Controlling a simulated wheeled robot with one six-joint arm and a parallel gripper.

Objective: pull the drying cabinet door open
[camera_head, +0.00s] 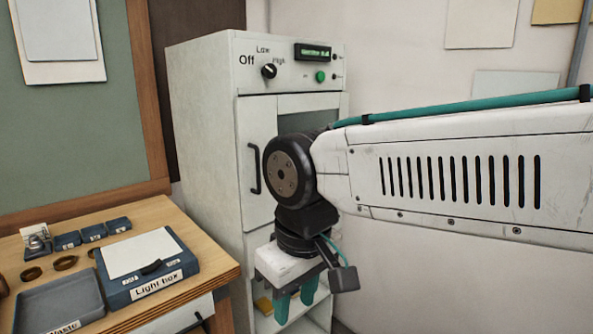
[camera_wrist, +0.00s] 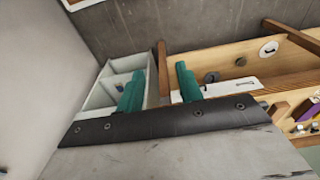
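The drying cabinet (camera_head: 203,130) is a tall pale unit left of centre in the head view. Its door (camera_head: 257,120) looks shut, with a dark vertical handle (camera_head: 254,168) at the left and a glass pane (camera_head: 300,122) at the right, partly hidden by my arm. My gripper (camera_head: 296,297) points down in front of the cabinet's lower part, below and right of the handle. Its two teal fingers are apart with nothing between them; the wrist view also shows the spread fingers (camera_wrist: 160,88). The handle is not seen in the wrist view.
A wooden bench (camera_head: 205,250) with a light box (camera_head: 150,270), a grey tray (camera_head: 60,305) and small blue boxes stands left of the cabinet. An open shelf (camera_head: 295,315) lies below the door. A control panel (camera_head: 290,65) with a knob is above it.

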